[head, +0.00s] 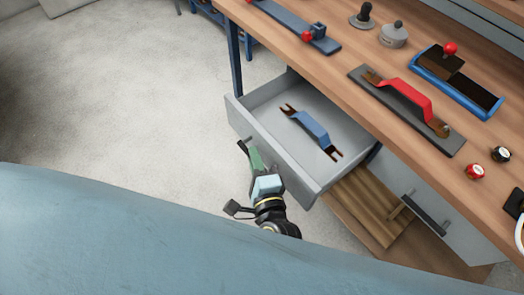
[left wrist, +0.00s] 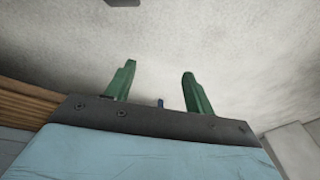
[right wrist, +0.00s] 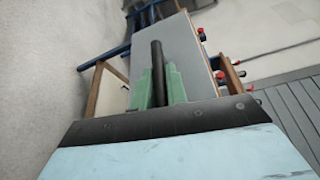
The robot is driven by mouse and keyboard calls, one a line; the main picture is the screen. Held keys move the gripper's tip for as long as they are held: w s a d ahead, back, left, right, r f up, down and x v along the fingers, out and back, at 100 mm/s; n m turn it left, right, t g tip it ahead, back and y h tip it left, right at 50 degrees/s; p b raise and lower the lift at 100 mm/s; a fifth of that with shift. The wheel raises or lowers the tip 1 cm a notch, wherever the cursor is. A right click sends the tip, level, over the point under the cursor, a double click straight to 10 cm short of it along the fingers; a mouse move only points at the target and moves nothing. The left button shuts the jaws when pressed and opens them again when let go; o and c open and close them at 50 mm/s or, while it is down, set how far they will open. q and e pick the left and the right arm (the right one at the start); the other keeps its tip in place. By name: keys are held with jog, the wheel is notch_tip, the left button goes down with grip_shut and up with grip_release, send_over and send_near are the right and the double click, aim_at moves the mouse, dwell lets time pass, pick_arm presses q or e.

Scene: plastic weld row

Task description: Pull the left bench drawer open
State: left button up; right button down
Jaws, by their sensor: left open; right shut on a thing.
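The left bench drawer (head: 285,150) is pulled out from under the bench, and its grey inside shows. A blue-handled tool (head: 311,128) with dark ends lies in it. My right gripper (head: 252,156) is at the drawer's front panel, shut on the dark bar handle. In the right wrist view the green fingers (right wrist: 158,86) stand on both sides of the black drawer handle (right wrist: 157,60), with the grey drawer front (right wrist: 185,45) behind. My left gripper (left wrist: 154,85) shows in the left wrist view, its green fingers apart with nothing between them. It is not seen in the head view.
The wooden bench top (head: 345,75) carries a red-handled tool (head: 408,97), a blue tray (head: 455,82), a grey round weight (head: 393,35) and small knobs. The floor (head: 130,100) at left is clear.

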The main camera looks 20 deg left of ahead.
jog(key=shift+s, duration=0.1)
jog(key=c, duration=1.4)
grip_release()
jog(key=shift+s+d, duration=0.2)
jog(key=shift+s, duration=0.15)
pick_arm(q)
jog(key=s+f, duration=0.1)
jog(key=s+f+p, duration=0.1)
jog(key=s+f, duration=0.1)
jog(key=shift+s+a+f+p, duration=0.15)
jog(key=shift+a+f+p, duration=0.1)
jog(key=shift+p, duration=0.1)
pick_arm(e)
jog(key=v, duration=0.6)
jog(key=shift+s+d, duration=0.15)
jog(key=shift+s, duration=0.1)
